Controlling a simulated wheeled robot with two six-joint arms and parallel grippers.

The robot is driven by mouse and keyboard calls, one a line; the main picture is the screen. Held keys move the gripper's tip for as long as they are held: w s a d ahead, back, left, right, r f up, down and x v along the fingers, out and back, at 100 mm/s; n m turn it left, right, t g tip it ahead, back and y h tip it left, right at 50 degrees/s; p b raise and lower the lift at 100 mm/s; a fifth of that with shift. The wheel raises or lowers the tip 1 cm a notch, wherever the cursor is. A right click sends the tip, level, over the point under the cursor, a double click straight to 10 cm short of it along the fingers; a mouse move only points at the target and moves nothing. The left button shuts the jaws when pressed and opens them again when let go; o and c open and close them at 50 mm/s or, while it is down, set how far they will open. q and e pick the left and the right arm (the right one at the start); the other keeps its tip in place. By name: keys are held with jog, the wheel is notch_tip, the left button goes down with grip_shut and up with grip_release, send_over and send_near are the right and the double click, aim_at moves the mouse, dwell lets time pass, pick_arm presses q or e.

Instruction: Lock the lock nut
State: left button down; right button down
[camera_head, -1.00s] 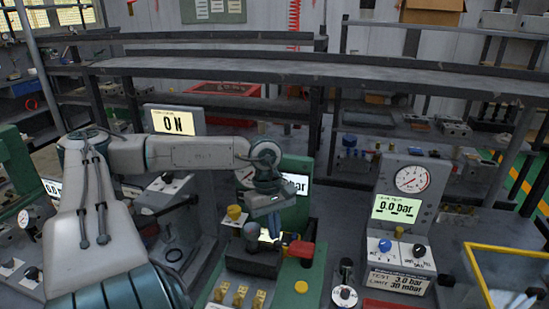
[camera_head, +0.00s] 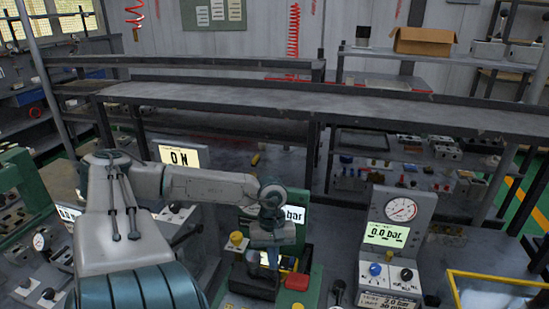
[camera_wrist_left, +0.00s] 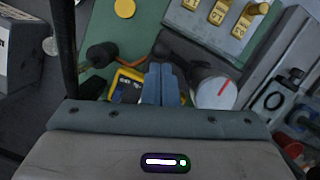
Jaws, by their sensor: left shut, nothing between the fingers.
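My left gripper (camera_head: 272,258) is over a dark block (camera_head: 250,282) on the green test stand. Its blue fingers are shut and empty, and they also show in the left wrist view (camera_wrist_left: 160,84). In that view a grey round cap with a red line (camera_wrist_left: 214,93) is just right of the fingers, and a yellow part (camera_wrist_left: 128,84) is to their left. I cannot tell which part is the lock nut; the gripper hides part of the block. My right gripper is not in view.
A yellow knob (camera_head: 237,239) and a red part (camera_head: 297,282) flank the block. A gauge panel reading 0.0 bar (camera_head: 387,235) stands at the right. An ON display (camera_head: 180,157) stands behind my arm.

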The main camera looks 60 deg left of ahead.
pick_arm(q)
jog(key=shift+s+d+f+m+b, duration=0.1)
jog(key=shift+d+f+m+b, duration=0.1)
jog(key=shift+m+b, duration=0.35)
jog(key=shift+s+d+r, duration=0.2)
jog(key=shift+s+d, duration=0.1)
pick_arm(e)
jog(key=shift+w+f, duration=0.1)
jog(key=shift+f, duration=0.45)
